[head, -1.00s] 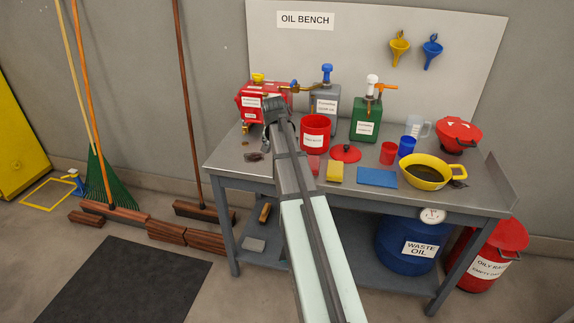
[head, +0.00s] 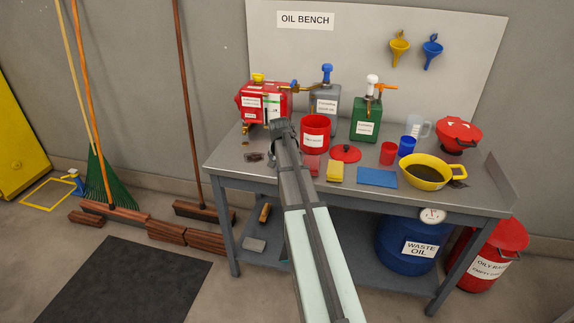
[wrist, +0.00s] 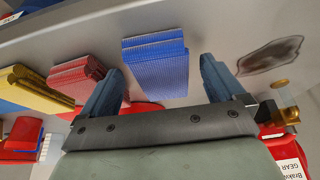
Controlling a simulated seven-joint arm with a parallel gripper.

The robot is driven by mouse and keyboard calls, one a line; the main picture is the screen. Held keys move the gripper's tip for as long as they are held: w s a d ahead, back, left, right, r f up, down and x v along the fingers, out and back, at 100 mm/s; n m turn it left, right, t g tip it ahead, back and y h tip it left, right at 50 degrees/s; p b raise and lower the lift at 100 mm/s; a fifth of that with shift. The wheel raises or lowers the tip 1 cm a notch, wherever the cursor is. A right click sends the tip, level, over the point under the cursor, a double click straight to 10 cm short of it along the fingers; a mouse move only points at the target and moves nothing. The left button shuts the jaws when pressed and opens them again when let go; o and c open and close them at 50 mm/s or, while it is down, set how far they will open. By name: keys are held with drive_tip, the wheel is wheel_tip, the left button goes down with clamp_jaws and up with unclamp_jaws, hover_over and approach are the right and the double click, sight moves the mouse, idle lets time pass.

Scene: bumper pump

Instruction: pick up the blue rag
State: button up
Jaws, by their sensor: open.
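The blue rag (wrist: 155,62) is a folded, ribbed stack lying on the bench top in the wrist view. In the head view my arm hides it. My gripper (wrist: 160,75) is open and empty, its two blue-grey fingers apart, with the rag showing between and beyond the fingertips. I cannot tell the exact height above it. In the head view my gripper (head: 284,128) is over the left part of the bench, beside the red bucket.
A red rag (wrist: 77,78) and a yellow rag (wrist: 35,90) lie left of the blue one. A dark stain (wrist: 270,54) is on its right. A red bucket (head: 315,135), red can (head: 262,102) and flat blue piece (head: 377,178) are on the bench (head: 225,155).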

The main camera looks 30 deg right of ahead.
drive_tip(key=shift+w+d+f, duration=0.1)
drive_tip(key=shift+f, duration=0.25)
drive_tip(key=shift+c, duration=0.4)
drive_tip(key=c, duration=1)
drive_tip(key=shift+o, duration=0.2)
drive_tip(key=shift+r, duration=0.1)
wheel_tip(320, 180, up, 10)
